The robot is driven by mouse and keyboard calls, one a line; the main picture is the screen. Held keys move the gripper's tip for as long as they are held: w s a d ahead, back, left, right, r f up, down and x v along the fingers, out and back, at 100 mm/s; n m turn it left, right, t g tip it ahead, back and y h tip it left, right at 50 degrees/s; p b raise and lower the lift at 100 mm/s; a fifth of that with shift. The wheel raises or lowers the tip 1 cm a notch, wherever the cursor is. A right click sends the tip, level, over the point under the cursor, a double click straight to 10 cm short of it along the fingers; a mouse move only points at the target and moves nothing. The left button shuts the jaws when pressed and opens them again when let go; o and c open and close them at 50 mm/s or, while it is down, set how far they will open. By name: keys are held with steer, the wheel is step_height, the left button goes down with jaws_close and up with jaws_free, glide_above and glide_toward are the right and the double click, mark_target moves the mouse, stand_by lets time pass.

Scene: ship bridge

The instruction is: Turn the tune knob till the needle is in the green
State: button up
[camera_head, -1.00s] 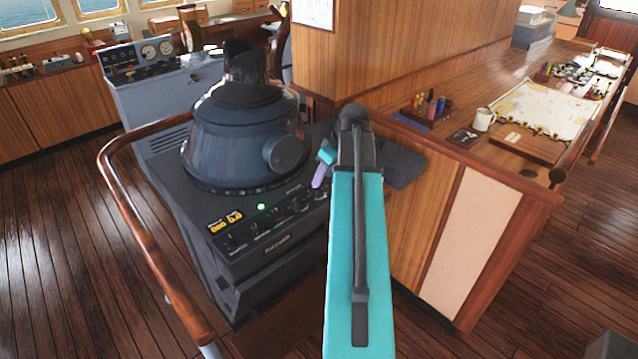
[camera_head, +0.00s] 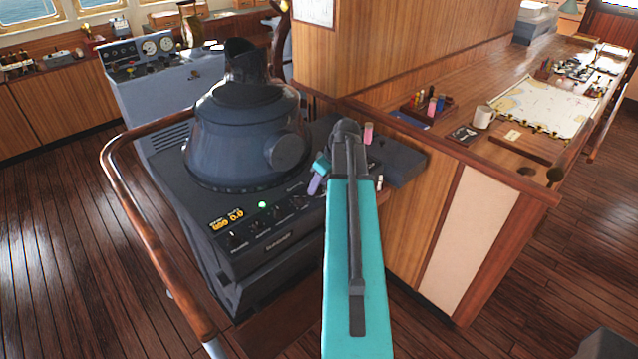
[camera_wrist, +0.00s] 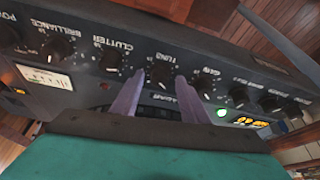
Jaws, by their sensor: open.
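In the wrist view the radar panel appears upside down. The tune knob (camera_wrist: 160,82) is a small black knob under the TUNE label. My gripper (camera_wrist: 156,93) is open, its two lilac fingers on either side of the tune knob; I cannot tell whether they touch it. A pale meter (camera_wrist: 47,78) sits at the left of the panel; its needle and green zone are too small to read. In the head view my gripper (camera_head: 317,180) is at the right part of the radar console's front panel (camera_head: 262,231), and my arm hides part of it.
Neighbouring knobs are close by: clutter (camera_wrist: 110,61) on one side and gain (camera_wrist: 207,88) on the other. The dark radar hood (camera_head: 246,140) rises behind the panel. A wooden handrail (camera_head: 128,225) curves around the left. A chart counter (camera_head: 470,135) stands at the right.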

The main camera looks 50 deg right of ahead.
steer(key=shift+c, duration=0.2)
jaws_close()
steer(key=shift+m+b, duration=0.4)
steer(key=shift+m, duration=0.1)
steer(key=shift+a+f+m+h+b, duration=0.15)
steer(key=shift+m+h+b, duration=0.55)
steer(key=shift+m, duration=0.4)
steer(key=m+b, duration=0.1)
steer(key=m, duration=0.1)
steer(key=m+h, duration=0.1)
steer(key=m, duration=0.1)
steer(key=shift+w+a+g+h+b, duration=0.1)
steer(key=shift+g+h+b, duration=0.2)
steer(key=shift+g+b, duration=0.1)
steer(key=m+g+h+b, duration=0.1)
steer(key=m, duration=0.3)
steer(key=shift+w+m, duration=0.15)
steer(key=shift+m, duration=0.25)
steer(key=shift+w+a+m+g+h+b, duration=0.1)
steer(key=shift+m+g+h+b, duration=0.5)
steer(key=shift+m, duration=1.3)
steer(key=shift+r, duration=0.2)
